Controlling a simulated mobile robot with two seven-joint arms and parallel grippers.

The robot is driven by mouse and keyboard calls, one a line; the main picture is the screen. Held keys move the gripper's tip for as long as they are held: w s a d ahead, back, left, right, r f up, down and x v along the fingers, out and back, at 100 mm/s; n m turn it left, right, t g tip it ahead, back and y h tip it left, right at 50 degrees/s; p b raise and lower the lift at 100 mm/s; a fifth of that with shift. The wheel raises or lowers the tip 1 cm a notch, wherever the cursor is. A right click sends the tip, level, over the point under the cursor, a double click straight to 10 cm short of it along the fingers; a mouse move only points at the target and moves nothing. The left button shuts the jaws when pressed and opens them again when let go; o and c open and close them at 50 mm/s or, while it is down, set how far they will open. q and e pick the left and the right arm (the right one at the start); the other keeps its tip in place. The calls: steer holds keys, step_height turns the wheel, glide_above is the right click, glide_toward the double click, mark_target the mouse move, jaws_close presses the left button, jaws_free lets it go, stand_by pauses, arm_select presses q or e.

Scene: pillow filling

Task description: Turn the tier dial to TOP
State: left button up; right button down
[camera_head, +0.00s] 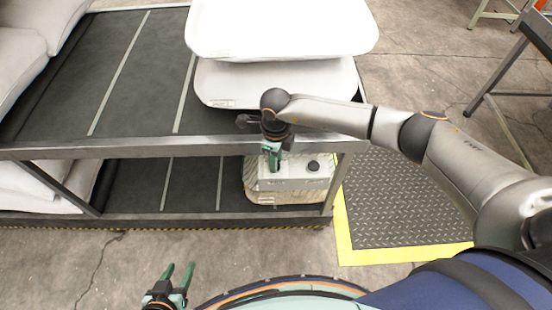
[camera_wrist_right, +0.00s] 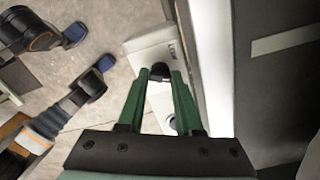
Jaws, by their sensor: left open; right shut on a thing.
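A light grey control box (camera_head: 300,184) sits on the lower shelf at the right end of the rack. My right gripper (camera_head: 272,158) points down at its left part. In the right wrist view, its green fingers (camera_wrist_right: 160,74) are shut on a black dial (camera_wrist_right: 159,70) on the box. The dial's markings and setting cannot be read. A second black knob (camera_head: 314,166) shows on the box to the right of the gripper. My left gripper (camera_head: 177,280) is open and empty above the floor, in front of the rack.
The metal rack's upper front rail (camera_head: 150,150) runs just behind my right gripper. White pillows (camera_head: 280,30) are stacked on the upper shelf, with more at the left. A yellow-edged mat (camera_head: 400,205) lies on the floor at right.

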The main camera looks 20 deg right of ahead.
steer(key=m, duration=0.2)
steer(key=shift+m, duration=0.6)
steer(key=shift+r, duration=0.1)
steer(key=c, duration=0.6)
jaws_free()
step_height(320, 180, up, 12)
steer(key=shift+r, duration=0.2)
stand_by(0.4)
